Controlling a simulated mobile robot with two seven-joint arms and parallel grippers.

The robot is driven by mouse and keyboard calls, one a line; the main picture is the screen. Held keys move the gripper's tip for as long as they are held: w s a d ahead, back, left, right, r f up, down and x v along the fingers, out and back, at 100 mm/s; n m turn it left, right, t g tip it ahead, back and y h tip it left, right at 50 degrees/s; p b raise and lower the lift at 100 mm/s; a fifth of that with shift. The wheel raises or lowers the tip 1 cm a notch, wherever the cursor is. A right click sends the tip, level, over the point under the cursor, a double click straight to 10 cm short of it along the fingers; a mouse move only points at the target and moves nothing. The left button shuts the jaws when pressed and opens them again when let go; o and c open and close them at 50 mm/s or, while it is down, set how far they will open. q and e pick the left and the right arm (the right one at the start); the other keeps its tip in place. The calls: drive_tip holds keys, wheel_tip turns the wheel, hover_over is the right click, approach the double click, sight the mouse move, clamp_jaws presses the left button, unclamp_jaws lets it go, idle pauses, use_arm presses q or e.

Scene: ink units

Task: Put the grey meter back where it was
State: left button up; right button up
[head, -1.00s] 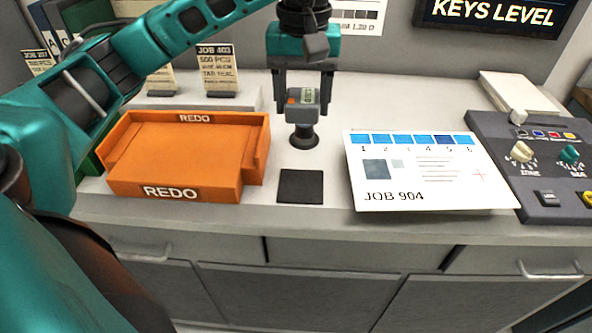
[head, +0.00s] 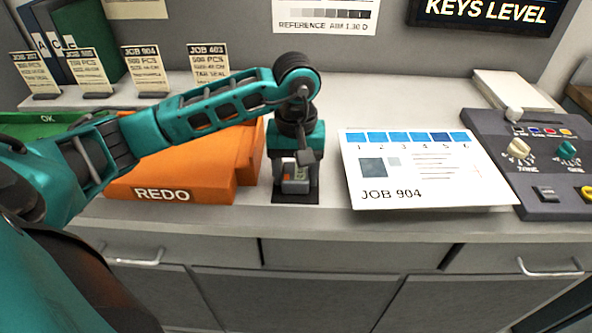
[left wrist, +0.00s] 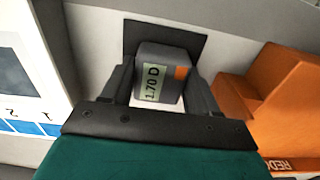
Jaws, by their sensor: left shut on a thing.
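The grey meter (head: 296,184) is between the fingers of my left gripper (head: 294,186), which is shut on it. In the left wrist view the meter (left wrist: 160,75) shows a pale display reading 1.70 D and an orange patch. It is upright over the black square pad (head: 284,197) on the counter, and the pad (left wrist: 195,42) shows around its far side in the left wrist view. I cannot tell whether the meter's base touches the pad. My right gripper is not in view.
The orange REDO tray (head: 190,192) stands close on the left of the pad. The JOB 904 sheet (head: 430,185) lies to the right, with the control panel (head: 550,165) beyond it. Job cards stand at the back left. The counter's front edge is near the pad.

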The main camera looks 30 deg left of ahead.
sight(296, 171)
use_arm(q)
drive_tip(key=shift+f, duration=0.2)
drive_tip(key=o, duration=1.1)
drive_tip(key=shift+r, duration=0.1)
wheel_tip(296, 171, up, 12)
idle(0.5)
